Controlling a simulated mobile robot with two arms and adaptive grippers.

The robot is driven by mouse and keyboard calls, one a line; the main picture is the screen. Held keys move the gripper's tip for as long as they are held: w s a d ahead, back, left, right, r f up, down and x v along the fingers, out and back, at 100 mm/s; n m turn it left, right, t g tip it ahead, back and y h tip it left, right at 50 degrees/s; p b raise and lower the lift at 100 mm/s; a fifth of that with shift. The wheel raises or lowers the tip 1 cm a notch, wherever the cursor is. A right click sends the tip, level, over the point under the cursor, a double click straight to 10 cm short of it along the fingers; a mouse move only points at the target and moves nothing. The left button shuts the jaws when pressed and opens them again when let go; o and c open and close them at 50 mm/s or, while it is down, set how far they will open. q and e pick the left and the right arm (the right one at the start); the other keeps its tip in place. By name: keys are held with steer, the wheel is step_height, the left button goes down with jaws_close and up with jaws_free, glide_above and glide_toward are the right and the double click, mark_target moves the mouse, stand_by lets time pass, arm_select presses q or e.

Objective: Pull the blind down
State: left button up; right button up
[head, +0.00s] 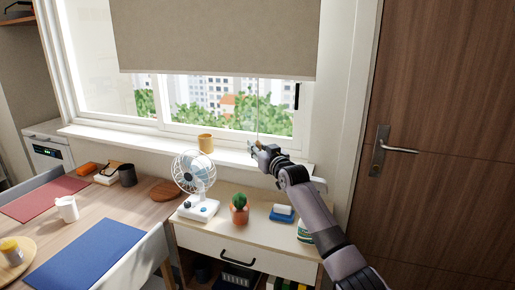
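The beige blind (215,35) hangs over the upper part of the window, its straight lower edge well above the sill. A thin pull cord (257,105) runs down from the blind's lower edge toward my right gripper. My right gripper (254,148) is in front of the window's lower right part, just above the sill, with its fingers at the cord's lower end. A small tan piece shows at the fingers. The gripper is too small in view to tell whether it is closed on the cord. My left gripper is not in view.
Below are a white fan (195,178), a potted cactus (239,210) and a blue-and-white item (282,213) on a cabinet (235,238). A wooden door (450,90) is at right, a dining table (85,215) at left.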

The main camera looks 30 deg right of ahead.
steer(key=o, duration=0.4)
steer(key=shift+c, duration=0.2)
step_height(320, 180, up, 10)
stand_by(0.4)
